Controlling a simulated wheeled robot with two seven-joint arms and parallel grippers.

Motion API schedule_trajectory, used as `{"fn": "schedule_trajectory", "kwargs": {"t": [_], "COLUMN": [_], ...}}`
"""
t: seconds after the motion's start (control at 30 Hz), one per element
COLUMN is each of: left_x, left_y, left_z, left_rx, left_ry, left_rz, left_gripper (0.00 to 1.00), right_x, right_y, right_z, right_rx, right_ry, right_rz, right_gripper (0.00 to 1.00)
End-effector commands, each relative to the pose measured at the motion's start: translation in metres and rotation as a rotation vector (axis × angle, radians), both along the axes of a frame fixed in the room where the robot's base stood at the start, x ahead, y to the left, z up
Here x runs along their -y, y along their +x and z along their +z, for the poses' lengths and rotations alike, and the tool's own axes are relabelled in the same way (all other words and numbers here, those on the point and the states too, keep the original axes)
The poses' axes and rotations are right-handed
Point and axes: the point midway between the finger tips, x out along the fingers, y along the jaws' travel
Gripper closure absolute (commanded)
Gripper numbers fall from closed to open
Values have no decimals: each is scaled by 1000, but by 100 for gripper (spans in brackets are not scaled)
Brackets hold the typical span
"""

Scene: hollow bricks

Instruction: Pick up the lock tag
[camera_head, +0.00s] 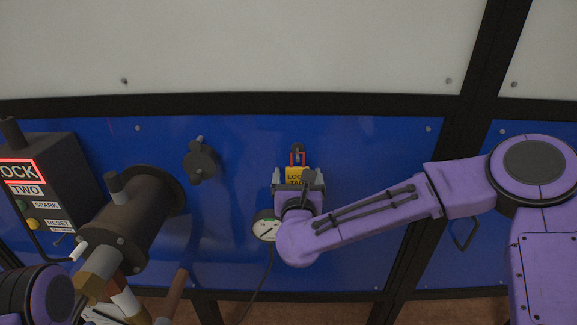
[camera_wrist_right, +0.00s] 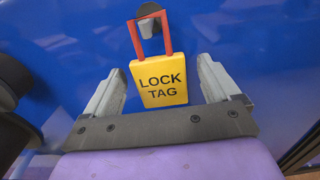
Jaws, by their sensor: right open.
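The lock tag (camera_head: 295,174) is a yellow plate with black lettering and a red shackle. It hangs by the shackle on a dark peg (camera_head: 297,149) on the blue panel. In the right wrist view the lock tag (camera_wrist_right: 161,82) is upright, with its shackle over the peg (camera_wrist_right: 150,12). My right gripper (camera_head: 298,184) is open in front of the tag. In the wrist view its two grey fingers (camera_wrist_right: 158,88) stand on either side of the tag's body, with gaps between. My left gripper is not visible; only part of my left arm shows at lower left.
A round gauge (camera_head: 267,226) with a cable sits just below left of the right gripper. A dark knob (camera_head: 201,161) and a large dark cylinder (camera_head: 135,215) protrude from the panel at left. A labelled control box (camera_head: 62,175) stands at far left. The panel right of the tag is clear.

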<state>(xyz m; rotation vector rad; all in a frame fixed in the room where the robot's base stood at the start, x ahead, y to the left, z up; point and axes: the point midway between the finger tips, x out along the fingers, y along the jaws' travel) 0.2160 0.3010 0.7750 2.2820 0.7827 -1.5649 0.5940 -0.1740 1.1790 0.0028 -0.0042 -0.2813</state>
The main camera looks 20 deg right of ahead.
Motion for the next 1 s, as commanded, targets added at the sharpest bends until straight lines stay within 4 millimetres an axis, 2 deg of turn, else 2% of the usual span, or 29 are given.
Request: {"fn": "schedule_trajectory", "kwargs": {"t": [0.03,0.1,0.27,0.43,0.77,1.0], "left_x": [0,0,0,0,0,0], "left_y": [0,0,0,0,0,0], "left_z": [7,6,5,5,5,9], "left_rx": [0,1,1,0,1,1], "left_ry": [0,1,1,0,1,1], "left_rz": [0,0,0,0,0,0], "left_gripper": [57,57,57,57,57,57], "right_x": [5,8,4,1,2,1], "right_y": [3,4,5,6,5,5], "right_z": [4,2,-1,0,0,12], "right_rx": [0,0,-1,-2,-2,-1], "right_ry": [0,0,-1,-2,-1,-1], "right_rz": [-6,-7,-1,4,3,4], "right_gripper": [11,11,11,66,66,66]}}
